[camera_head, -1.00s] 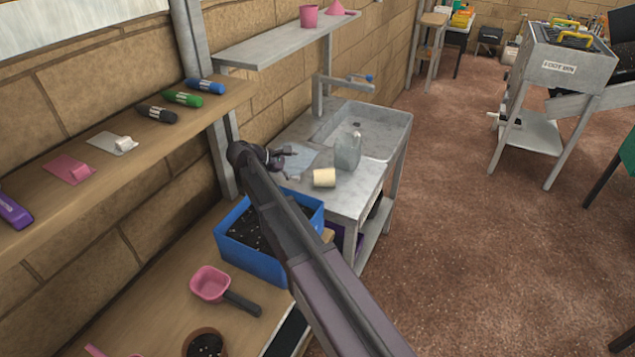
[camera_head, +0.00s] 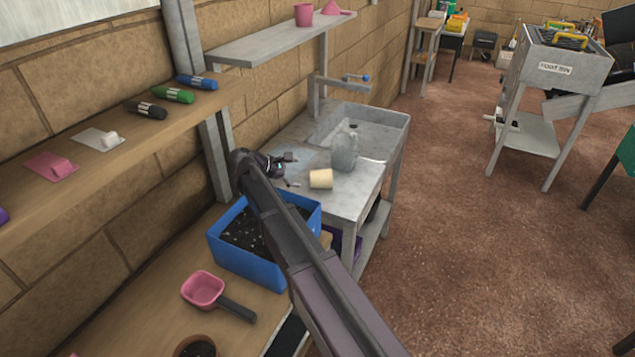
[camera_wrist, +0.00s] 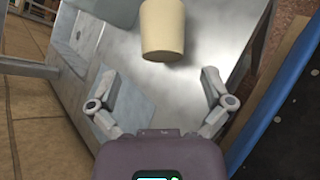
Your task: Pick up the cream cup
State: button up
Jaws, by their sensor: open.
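The cream cup (camera_head: 321,179) lies on its side on the grey metal sink bench (camera_head: 349,208), near the front edge. In the wrist view the cream cup (camera_wrist: 162,29) is at the top middle, ahead of the gap between my fingers and apart from them. My gripper (camera_head: 289,169) is just left of the cup in the head view. In the wrist view my gripper (camera_wrist: 159,86) has its fingers spread wide, with nothing between them.
A grey translucent jug (camera_head: 344,149) stands close behind the cup, beside the sink basin. A blue tub of soil (camera_head: 262,268) sits below my arm, and its blue side (camera_wrist: 285,85) shows at the wrist view's right. A shelf (camera_head: 270,46) hangs above.

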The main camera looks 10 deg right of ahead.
aim_at(316, 177)
jog(key=shift+b+x, duration=1)
jog(key=shift+x, duration=1.45)
jog(key=shift+f+b+x, duration=0.25)
jog(key=shift+b+x, duration=1.1)
jog(key=shift+x, duration=0.9)
jog(key=shift+d+f, duration=0.1)
jog(key=shift+d, duration=0.2)
jog(key=shift+s, duration=0.1)
jog(key=c, duration=1.1)
jog(key=shift+o, duration=0.2)
